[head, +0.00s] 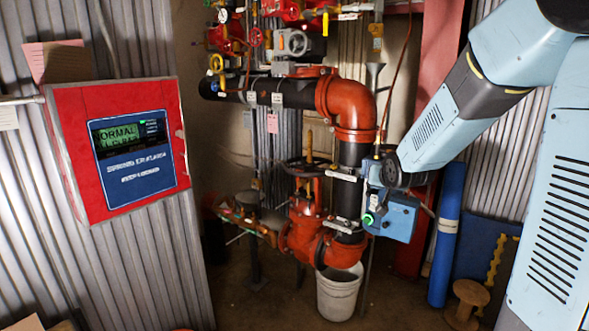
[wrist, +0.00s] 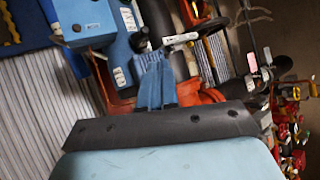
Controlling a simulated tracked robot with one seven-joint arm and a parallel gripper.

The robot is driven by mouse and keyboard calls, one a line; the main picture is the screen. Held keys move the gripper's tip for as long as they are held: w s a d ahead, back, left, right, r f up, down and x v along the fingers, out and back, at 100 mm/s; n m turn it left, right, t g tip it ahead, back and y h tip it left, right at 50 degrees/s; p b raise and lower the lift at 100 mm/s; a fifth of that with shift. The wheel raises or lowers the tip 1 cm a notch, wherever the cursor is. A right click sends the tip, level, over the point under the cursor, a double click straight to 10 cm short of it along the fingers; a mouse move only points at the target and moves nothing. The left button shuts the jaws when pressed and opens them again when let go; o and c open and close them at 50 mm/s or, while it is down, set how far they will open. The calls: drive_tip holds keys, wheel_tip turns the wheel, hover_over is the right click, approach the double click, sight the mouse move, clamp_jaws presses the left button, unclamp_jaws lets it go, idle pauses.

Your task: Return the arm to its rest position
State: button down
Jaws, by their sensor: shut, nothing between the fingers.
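My arm comes in from the upper right of the head view. Its light blue and dark grey forearm (head: 445,120) slants down and left to a dark round end in front of the riser pipework. My gripper (wrist: 153,62) shows in the wrist view, where its blue fingers stand together above a dark band and a light blue body. The fingers are shut with nothing between them. In the head view I cannot make out the fingers clearly. A blue box (head: 395,218) with a green light is just below the arm's end; I cannot tell whether they touch.
The orange and black riser pipe (head: 355,120) stands behind the arm's end, with a valve (head: 305,230) lower left. A red control panel (head: 118,145) is on the left wall. A white bucket (head: 338,292), a blue cylinder (head: 446,235) and a wooden spool (head: 468,298) stand below.

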drive_tip(key=s+r+n+g, duration=0.1)
drive_tip(key=s+r+g, duration=0.2)
drive_tip(key=s, duration=1.3)
drive_tip(key=s+r+n+g, duration=0.1)
drive_tip(key=s+r+g, duration=0.1)
drive_tip(key=s, duration=1.4)
drive_tip(key=shift+s+d+r+g, duration=0.15)
drive_tip(key=shift+r+g, duration=0.25)
drive_tip(key=shift+r, duration=0.5)
